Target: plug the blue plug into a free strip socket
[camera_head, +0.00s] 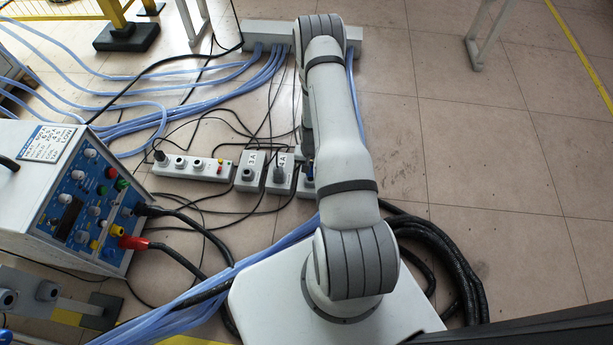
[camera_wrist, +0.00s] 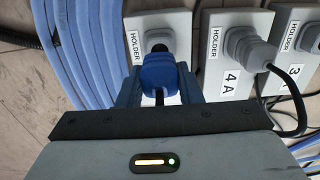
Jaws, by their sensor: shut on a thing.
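The blue plug (camera_wrist: 160,72) is between the fingers of my gripper (camera_wrist: 160,88) in the wrist view, and the gripper is shut on it. The plug is at the round socket of a grey box labelled HOLDER (camera_wrist: 181,22); I cannot tell whether it is seated or just clear. In the head view a small bit of the blue plug (camera_head: 309,170) shows beside my arm, which hides most of the gripper. The white power strip (camera_head: 205,169) lies on the floor to the left. A dark plug sits in its left end, and grey round sockets without plugs follow to the right.
Holder box 4 (camera_head: 281,173) with a grey plug and holder box 3 (camera_head: 251,170) stand between the strip and my gripper. Black cables cross the floor around them. Blue hoses (camera_wrist: 80,60) run left of the holder in the wrist view. The heater unit (camera_head: 80,195) stands at left.

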